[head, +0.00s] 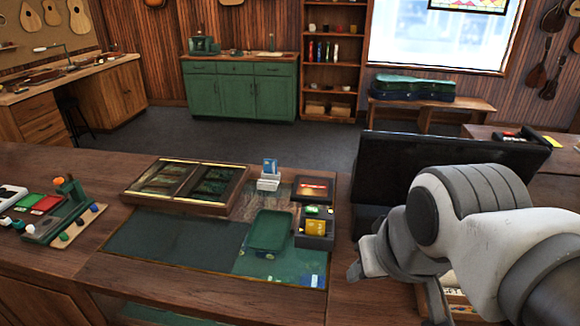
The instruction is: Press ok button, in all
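No button marked OK can be made out in the head view. A black screen-like unit (440,165) stands on the counter at the right, partly behind my arm; any buttons on it are hidden from me. My gripper (395,288) is in front of this unit, low over the counter's right part. Its two grey fingers appear spread apart, with nothing seen between them. The right finger is partly cut off by my own arm and the view.
The wooden counter (110,262) holds a framed display case (183,206), a green tray (268,231), a card holder (269,182) and a dark box (314,241) with green and yellow packets. Behind my gripper, a box (456,296) is partly hidden.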

